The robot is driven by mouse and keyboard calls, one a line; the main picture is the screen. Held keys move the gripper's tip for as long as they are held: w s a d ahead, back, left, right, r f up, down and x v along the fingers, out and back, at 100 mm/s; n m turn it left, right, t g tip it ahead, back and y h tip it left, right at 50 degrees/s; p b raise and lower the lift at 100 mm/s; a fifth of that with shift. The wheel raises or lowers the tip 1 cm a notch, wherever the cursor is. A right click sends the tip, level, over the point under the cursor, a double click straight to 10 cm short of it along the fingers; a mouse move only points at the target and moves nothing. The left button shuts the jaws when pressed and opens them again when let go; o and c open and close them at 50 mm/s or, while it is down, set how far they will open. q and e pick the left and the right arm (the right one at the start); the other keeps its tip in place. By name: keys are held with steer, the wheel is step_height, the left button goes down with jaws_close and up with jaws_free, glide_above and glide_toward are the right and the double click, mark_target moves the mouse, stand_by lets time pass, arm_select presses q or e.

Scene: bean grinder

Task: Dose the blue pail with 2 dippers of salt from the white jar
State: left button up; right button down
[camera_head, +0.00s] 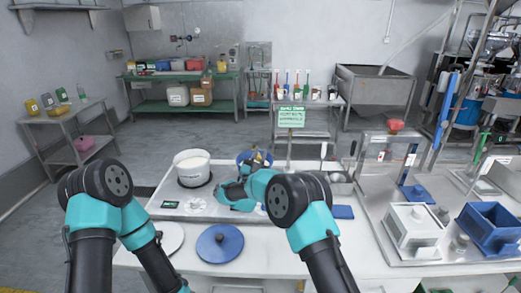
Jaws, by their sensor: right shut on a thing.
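The white jar (193,165) stands open on the scale at left centre, with pale contents near its rim. The blue pail (243,157) stands to its right, partly hidden by my right wrist and gripper. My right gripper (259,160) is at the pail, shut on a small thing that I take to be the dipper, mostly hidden. I cannot tell whether the dipper is inside the pail or above it, or what it holds. My left arm is bent back at the lower left; its gripper is out of the picture.
A blue lid (220,243) and a white lid (171,237) lie on the front of the white table. A blue mat (343,212) lies right of my right elbow. A white box (413,228) and blue bin (490,227) stand at right. A green sign (291,116) stands behind.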

steer(key=s+a+r+n+g+y, duration=0.1)
steer(key=s+a+n+y, duration=0.5)
steer(key=y, duration=0.8)
steer(key=s+a+r+n+g+y, duration=0.1)
steer(key=s+a+n+g+y, duration=0.1)
steer(key=s+a+n+y, duration=0.5)
steer(key=s+a+y, duration=0.5)
steer(key=s+y, duration=0.2)
steer(key=s, duration=0.2)
steer(key=shift+s+a+r+g+y, duration=0.3)
steer(key=shift+s+a+r, duration=0.05)
steer(key=shift+w, duration=0.1)
